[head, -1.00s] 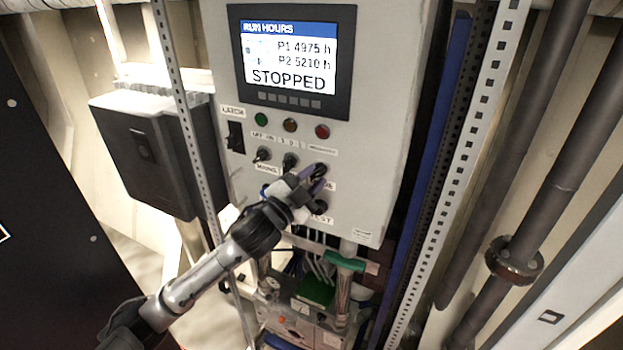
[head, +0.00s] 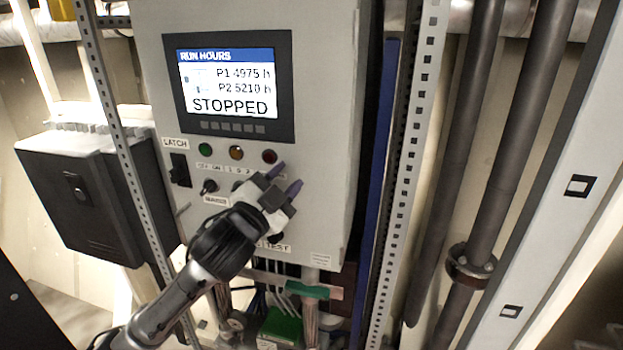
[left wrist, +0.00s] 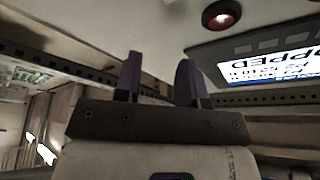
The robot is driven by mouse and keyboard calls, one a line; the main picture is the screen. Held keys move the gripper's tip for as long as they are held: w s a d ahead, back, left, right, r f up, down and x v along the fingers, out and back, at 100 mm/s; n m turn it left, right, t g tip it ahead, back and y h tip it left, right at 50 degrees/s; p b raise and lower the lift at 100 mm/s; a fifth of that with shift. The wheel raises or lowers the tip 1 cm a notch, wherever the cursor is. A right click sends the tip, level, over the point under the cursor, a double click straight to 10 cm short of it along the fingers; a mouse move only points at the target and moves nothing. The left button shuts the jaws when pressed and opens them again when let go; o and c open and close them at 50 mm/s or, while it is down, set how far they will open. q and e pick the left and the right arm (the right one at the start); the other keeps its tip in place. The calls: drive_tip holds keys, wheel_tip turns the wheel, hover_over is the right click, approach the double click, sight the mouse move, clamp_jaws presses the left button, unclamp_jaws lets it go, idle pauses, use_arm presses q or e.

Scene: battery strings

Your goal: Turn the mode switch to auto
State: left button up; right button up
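The grey control panel (head: 330,130) carries a row of small black switches under its lamps. One black knob (head: 209,186) with a white label below it shows left of my left gripper. A second one (head: 238,186) is partly covered by the gripper. The small labels are too blurred to tell for sure which is the mode switch, or its setting. My left gripper (head: 286,177) is in front of the panel, just below the red lamp (head: 269,157), and hides the lower right controls. In the left wrist view its two purple fingers (left wrist: 159,78) stand apart, with nothing between them.
The display (head: 230,88) reads STOPPED. A black rocker switch (head: 180,170) sits at the panel's left. A black box (head: 90,190) stands left of the panel, perforated rails (head: 410,160) and dark pipes (head: 500,160) to the right. Cables and a green block (head: 280,328) are below.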

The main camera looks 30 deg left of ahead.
use_arm(q)
drive_tip(key=d+r+b, duration=0.1)
drive_tip(key=d+r, duration=0.2)
drive_tip(key=d, duration=0.3)
drive_tip(key=shift+r, duration=0.15)
drive_tip(key=shift+w, duration=0.1)
